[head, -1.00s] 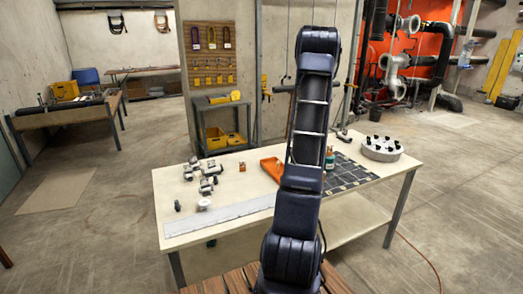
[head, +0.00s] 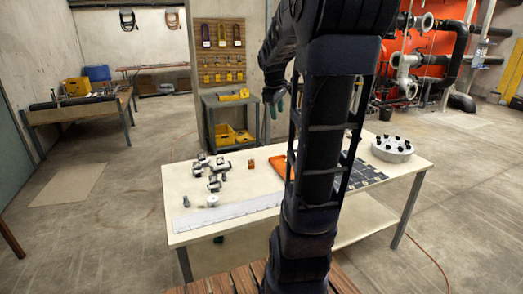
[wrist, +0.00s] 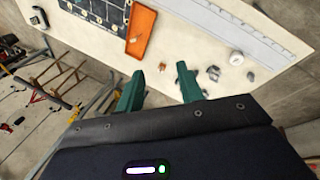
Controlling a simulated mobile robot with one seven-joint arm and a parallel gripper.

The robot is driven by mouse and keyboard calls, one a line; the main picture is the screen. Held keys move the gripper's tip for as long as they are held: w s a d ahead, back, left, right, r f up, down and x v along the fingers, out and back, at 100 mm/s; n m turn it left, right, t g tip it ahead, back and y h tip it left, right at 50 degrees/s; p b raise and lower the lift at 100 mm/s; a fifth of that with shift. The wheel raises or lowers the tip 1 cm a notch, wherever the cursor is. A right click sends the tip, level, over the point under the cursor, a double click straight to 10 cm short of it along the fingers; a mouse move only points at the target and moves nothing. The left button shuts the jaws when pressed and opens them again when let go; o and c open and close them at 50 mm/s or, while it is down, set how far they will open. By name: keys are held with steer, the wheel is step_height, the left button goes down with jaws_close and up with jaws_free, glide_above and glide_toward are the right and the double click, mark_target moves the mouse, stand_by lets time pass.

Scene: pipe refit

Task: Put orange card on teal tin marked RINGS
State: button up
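My gripper (wrist: 158,90) is open and empty in the wrist view, its two green fingers apart above the bench. In the head view my gripper (head: 273,104) hangs beyond the bench's back edge. A small orange-brown piece (head: 252,165) stands on the bench left of the orange tray (head: 281,164); I cannot tell if it is the orange card. The orange tray also shows in the wrist view (wrist: 141,30), beyond the fingers. I cannot make out a teal tin or RINGS marking; my arm hides part of the bench.
The bench (head: 190,181) carries several grey pipe fittings (head: 215,180), a small white round item (head: 212,200), a long white strip (head: 240,208) and a dark gridded mat (head: 367,174). A round grey block with black knobs (head: 392,149) stands at the right. A cart (head: 228,120) stands behind.

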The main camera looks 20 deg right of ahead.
steer(key=s+a+f+m+y, duration=0.1)
steer(key=s+a+f+m, duration=0.1)
steer(key=s+a, duration=0.5)
steer(key=s+a+f+m+t+y, duration=0.1)
steer(key=s+a+m, duration=0.4)
steer(key=s, duration=0.9)
steer(key=a+f, duration=0.1)
steer(key=a, duration=0.2)
steer(key=shift+a+f+y, duration=0.15)
steer(key=shift+f+y, duration=0.05)
steer(key=shift+y, duration=0.2)
